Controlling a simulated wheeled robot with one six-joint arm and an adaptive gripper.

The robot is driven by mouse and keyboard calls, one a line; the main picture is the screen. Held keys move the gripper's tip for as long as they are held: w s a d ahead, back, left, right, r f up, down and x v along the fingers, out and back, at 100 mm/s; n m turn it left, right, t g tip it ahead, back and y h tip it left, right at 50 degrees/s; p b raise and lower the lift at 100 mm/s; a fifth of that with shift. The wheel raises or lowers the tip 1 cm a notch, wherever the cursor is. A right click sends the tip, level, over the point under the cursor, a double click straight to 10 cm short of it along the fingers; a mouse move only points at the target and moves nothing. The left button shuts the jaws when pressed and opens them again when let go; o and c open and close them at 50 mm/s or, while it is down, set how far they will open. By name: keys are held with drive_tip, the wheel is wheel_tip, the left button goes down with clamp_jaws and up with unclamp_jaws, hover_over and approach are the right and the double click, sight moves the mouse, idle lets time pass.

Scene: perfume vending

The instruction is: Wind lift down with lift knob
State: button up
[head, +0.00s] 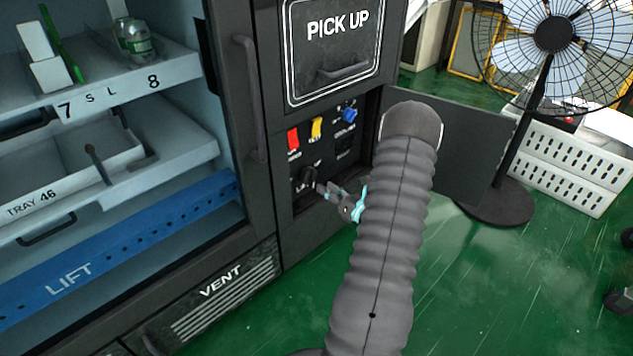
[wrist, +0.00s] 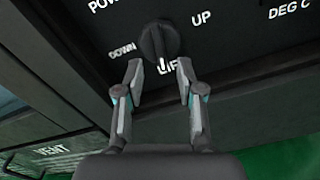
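The lift knob (wrist: 158,38) is a dark round knob with a raised grip on the machine's black control panel. Its white mark points toward the LIFT label, between DOWN on the left and UP on the right. In the head view the knob (head: 308,176) sits low on the panel. My gripper (wrist: 160,72) is open and empty, its fingers spread below the knob and apart from it. In the head view my gripper (head: 328,188) is just right of the knob, partly hidden by my arm. The blue lift bar (head: 125,245) lies low inside the cabinet, below the trays.
Red (head: 293,139) and yellow (head: 316,128) switches and a blue knob (head: 349,115) are above the lift knob. An open panel door (head: 460,150) stands right of my arm. A fan (head: 553,35) and white crate (head: 575,155) stand farther right. Green floor is clear in front.

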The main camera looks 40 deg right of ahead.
sight(314, 180)
drive_tip(key=shift+w+a, duration=0.15)
drive_tip(key=shift+w, duration=1.2)
drive_tip(key=shift+w+a, duration=0.1)
drive_tip(key=shift+w, duration=1.25)
drive_tip(key=shift+c, duration=0.2)
clamp_jaws()
